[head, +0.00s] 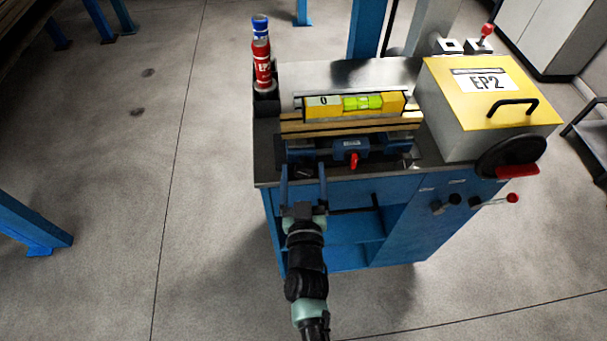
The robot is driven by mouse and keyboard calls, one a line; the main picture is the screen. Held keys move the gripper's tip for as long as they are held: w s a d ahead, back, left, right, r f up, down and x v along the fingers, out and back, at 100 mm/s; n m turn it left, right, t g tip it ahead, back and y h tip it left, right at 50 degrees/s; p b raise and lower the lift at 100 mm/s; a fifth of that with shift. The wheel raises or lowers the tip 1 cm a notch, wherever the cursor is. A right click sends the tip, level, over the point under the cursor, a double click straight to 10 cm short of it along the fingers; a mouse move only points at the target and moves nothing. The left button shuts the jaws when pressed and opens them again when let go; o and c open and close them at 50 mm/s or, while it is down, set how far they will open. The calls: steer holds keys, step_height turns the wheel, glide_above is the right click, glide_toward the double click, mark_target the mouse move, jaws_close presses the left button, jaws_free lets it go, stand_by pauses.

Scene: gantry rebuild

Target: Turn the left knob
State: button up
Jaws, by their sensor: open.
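Two dark controls stick out from the blue front panel at the right of the workbench in the head view. The left knob (446,203) is black and short. To its right is a control with a black base and a lever (495,201) ending in a red ball. My gripper (303,178) is open, its two blue fingers apart and pointing at the front edge of the bench top, below the blue vise. It is well to the left of the left knob and does not touch it. I see nothing held between the fingers.
On the bench (335,190) are a blue vise (350,147) with a red handle, a yellow level (365,103), and red and blue bottles (262,65) at the left. A yellow-lidded box (450,110) marked EP2 has a black handwheel (510,156) overhanging near the knobs. Floor in front is clear.

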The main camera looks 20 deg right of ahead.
jaws_close()
stand_by(0.3)
steer(key=shift+m, duration=0.3)
steer(key=m, duration=0.3)
steer(key=shift+d, duration=0.1)
steer(key=shift+m, duration=1.7)
jaws_free()
